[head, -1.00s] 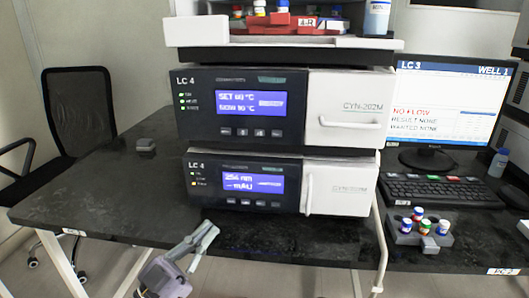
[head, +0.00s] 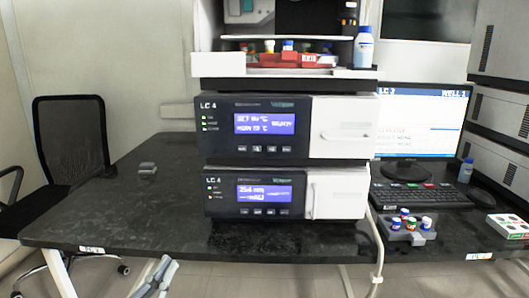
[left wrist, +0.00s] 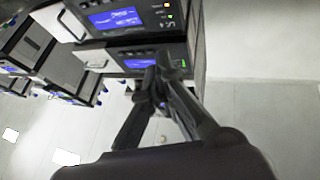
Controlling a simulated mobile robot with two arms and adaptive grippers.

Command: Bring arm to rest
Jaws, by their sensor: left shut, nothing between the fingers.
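My left gripper (head: 161,272) shows at the bottom of the head view, in front of the dark bench's front edge. Its grey fingers are together and hold nothing. In the left wrist view the dark fingers of the left gripper (left wrist: 163,72) also meet at their tips, with the stacked instruments behind them. The rest of the left arm is cut off by the head view's lower edge. My right gripper is in neither view.
The dark bench (head: 110,215) bears two stacked LC 4 units (head: 222,128) with a tray on top. A monitor (head: 420,105), keyboard (head: 420,194) and grey vial rack (head: 404,235) are at the right. A black chair (head: 70,140) stands at the left. The bench's left part is mostly clear.

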